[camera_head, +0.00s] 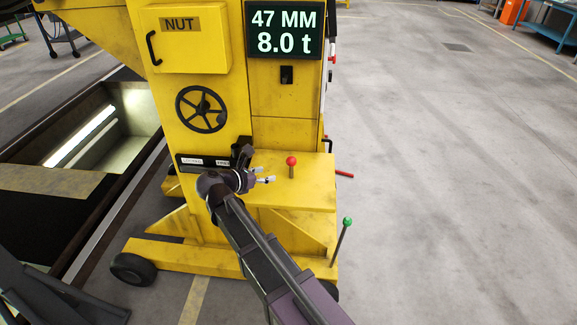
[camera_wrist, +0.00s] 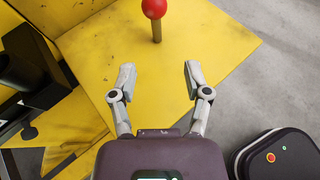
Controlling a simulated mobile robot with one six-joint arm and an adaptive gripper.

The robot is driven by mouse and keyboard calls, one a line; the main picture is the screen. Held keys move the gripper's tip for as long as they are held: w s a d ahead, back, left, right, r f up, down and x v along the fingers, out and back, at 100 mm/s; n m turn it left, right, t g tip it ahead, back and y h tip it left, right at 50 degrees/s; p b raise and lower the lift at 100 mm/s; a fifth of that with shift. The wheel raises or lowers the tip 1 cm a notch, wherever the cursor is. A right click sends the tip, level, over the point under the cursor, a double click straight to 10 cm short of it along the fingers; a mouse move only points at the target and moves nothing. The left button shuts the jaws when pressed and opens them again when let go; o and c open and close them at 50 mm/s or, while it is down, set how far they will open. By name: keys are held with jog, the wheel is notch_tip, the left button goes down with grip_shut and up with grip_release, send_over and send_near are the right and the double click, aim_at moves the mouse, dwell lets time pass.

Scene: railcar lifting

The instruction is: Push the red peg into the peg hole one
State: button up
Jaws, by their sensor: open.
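The red peg (camera_head: 291,161) has a round red head on a brown shaft and stands upright on the yellow shelf (camera_head: 310,186) of the yellow machine. In the wrist view the red peg (camera_wrist: 154,9) is at the top middle, beyond my fingertips. My gripper (camera_head: 268,180) is to the left of the peg in the head view. In the wrist view my gripper (camera_wrist: 157,72) has its two fingers apart with nothing between them. The peg's foot meets the yellow surface; no hole label is readable there.
The yellow machine carries a NUT box (camera_head: 188,38), a black handwheel (camera_head: 202,109) and a display (camera_head: 283,29) reading 47 MM, 8.0 t. A green-knobbed lever (camera_head: 347,222) stands at the right. A pit (camera_head: 118,125) lies at the left. Open floor lies to the right.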

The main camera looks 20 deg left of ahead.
aim_at(290, 168)
jog(key=b+x, duration=0.2)
jog(key=x, duration=0.5)
jog(key=shift+a+f+b, duration=0.15)
jog(key=shift+b, duration=0.2)
jog(key=shift+w+d+f, duration=0.1)
jog(key=shift+w+d, duration=0.1)
jog(key=shift+w, duration=0.25)
jog(key=x, duration=0.1)
jog(key=b+x, duration=0.2)
jog(key=x, duration=0.1)
jog(key=shift+w+a+f, duration=0.15)
jog(key=shift+a+f, duration=0.05)
jog(key=shift+w+d+f, duration=0.1)
jog(key=shift+w+d, duration=0.15)
jog(key=shift+w, duration=0.15)
grip_shut()
